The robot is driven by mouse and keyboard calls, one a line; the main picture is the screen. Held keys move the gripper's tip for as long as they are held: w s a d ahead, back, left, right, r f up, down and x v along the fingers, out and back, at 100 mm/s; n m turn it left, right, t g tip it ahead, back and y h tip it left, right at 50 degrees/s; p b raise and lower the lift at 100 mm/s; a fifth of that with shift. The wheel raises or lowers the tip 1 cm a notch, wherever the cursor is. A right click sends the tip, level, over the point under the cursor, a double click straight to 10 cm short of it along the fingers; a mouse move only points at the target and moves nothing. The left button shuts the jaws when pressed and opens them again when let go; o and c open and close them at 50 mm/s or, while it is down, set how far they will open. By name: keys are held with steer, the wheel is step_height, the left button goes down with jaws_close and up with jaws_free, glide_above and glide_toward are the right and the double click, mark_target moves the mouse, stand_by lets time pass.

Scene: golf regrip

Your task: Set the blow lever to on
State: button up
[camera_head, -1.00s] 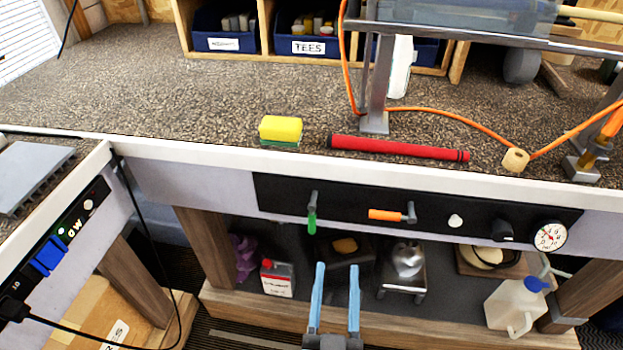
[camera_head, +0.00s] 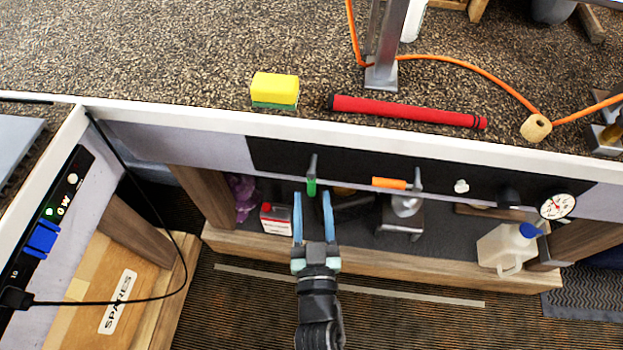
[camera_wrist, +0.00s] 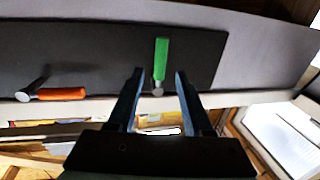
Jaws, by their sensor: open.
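The black control panel (camera_head: 440,180) on the bench front carries two levers. The green lever (camera_head: 311,187) hangs straight down from its metal pivot. The orange lever (camera_head: 389,183) lies sideways, its handle pointing left from its pivot. No label is readable to tell which one is the blow lever. My gripper (camera_head: 312,200) is open, with its blue fingers on either side of the green lever in the picture. In the wrist view the green lever (camera_wrist: 161,58) shows between and beyond the fingertips (camera_wrist: 160,75), and the orange lever (camera_wrist: 58,94) is to the left. Contact is not visible.
A white knob (camera_head: 461,186), a black knob (camera_head: 509,197) and a gauge (camera_head: 557,206) sit farther right on the panel. A yellow sponge (camera_head: 275,88) and red grip (camera_head: 408,112) lie on the bench above. A shelf with a jug (camera_head: 507,248) is below.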

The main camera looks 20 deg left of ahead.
mark_target(312, 188)
steer(key=shift+x, duration=2.4)
jaws_close()
